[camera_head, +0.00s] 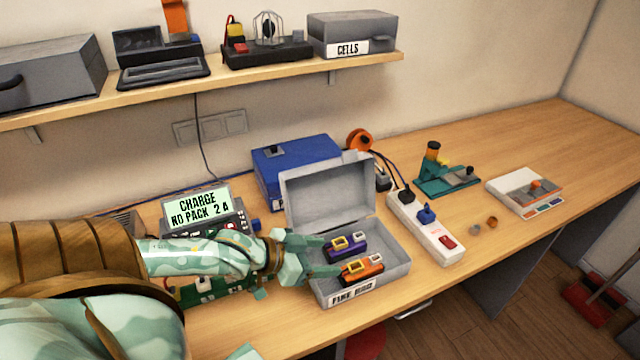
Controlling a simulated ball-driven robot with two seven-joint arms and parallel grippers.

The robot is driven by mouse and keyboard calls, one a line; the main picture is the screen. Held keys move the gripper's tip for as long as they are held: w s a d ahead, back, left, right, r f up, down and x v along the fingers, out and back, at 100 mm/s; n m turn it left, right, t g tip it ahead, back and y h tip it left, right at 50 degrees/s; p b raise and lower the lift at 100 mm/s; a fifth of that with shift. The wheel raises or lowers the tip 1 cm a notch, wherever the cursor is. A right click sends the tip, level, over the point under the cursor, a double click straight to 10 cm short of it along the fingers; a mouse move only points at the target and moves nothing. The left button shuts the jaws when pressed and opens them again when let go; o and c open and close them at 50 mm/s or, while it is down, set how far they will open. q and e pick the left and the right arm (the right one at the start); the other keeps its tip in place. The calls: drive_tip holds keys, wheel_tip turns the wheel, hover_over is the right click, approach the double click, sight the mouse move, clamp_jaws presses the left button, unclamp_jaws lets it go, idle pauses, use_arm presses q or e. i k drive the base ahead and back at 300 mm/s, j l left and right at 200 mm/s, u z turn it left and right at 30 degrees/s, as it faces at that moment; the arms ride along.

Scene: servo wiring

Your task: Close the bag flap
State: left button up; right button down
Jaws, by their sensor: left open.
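The grey fire bag (376,291) is a box-like case on the bench with a "FIRE BAG" label on its front. Its flap (327,192) stands raised at the back, tilted a little backward, so the bag is open. A purple pack (346,246) and an orange pack (362,270) lie inside. My left gripper (330,257) reaches in from the left over the bag's left side. Its jaws are open, with the fingertips close to the two packs. Whether they touch is not clear. My right gripper cannot be made out.
A charger reading "CHARGE NO PACK 2 A" (199,205) stands left of the bag. A blue case (295,165) is behind the flap. A white power strip (427,232) stands close on the right. The shelf (215,88) overhangs the back. The bench's right end is largely clear.

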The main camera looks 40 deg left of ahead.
sight(322, 196)
drive_tip(key=u, duration=1.4)
